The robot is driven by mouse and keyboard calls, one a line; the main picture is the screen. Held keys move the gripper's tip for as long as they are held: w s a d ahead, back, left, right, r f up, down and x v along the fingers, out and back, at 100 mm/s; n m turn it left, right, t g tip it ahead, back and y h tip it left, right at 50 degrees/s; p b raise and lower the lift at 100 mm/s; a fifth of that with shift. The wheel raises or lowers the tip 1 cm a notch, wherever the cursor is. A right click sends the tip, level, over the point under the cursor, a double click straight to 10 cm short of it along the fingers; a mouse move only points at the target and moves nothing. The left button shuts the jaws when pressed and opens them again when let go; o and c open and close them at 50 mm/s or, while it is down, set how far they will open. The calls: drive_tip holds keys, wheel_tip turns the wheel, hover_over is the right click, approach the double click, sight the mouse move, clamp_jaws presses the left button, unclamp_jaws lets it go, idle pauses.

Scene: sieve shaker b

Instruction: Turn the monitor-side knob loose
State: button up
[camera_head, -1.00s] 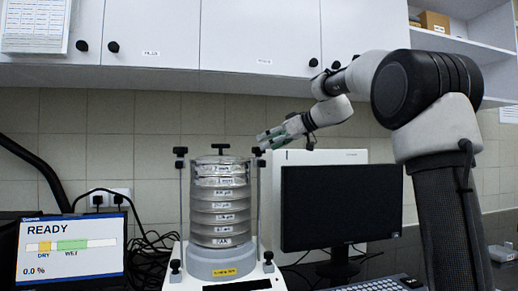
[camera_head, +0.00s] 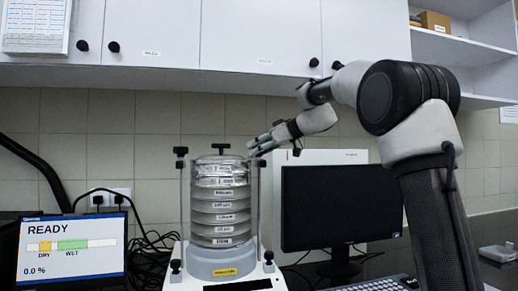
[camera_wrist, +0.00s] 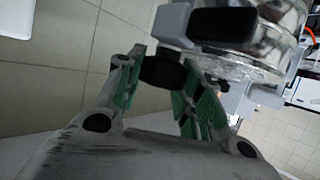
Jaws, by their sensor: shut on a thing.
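The sieve shaker (camera_head: 221,262) stands on the bench with a stack of clear sieves (camera_head: 220,205) between two upright rods. The monitor-side knob is black and tops the right rod; in the head view my gripper (camera_head: 255,149) mostly hides it. In the wrist view the knob (camera_wrist: 160,71) sits between my green-padded fingers (camera_wrist: 163,68), which are closed on it. The other knob (camera_head: 181,151), black and T-shaped, tops the left rod. The lid's black handle (camera_head: 221,147) is at the top centre of the stack.
The black monitor (camera_head: 335,208) stands right of the shaker, with a white case (camera_head: 350,157) behind it. A display reading READY (camera_head: 70,250) is at the left. White cabinets (camera_head: 260,40) hang above. A keyboard (camera_head: 380,284) lies in front of the monitor.

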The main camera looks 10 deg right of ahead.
drive_tip(key=shift+t, duration=0.3)
drive_tip(key=shift+s+a+m+t+h, duration=0.1)
drive_tip(key=shift+m+t+h, duration=0.5)
drive_tip(key=shift+m+h, duration=0.45)
drive_tip(key=shift+m+t+h, duration=0.8)
drive_tip(key=shift+m+h, duration=1.15)
drive_tip(key=shift+h, duration=0.1)
drive_tip(key=o, duration=1.1)
drive_tip(key=shift+c, duration=0.2)
drive_tip(key=v, duration=1.2)
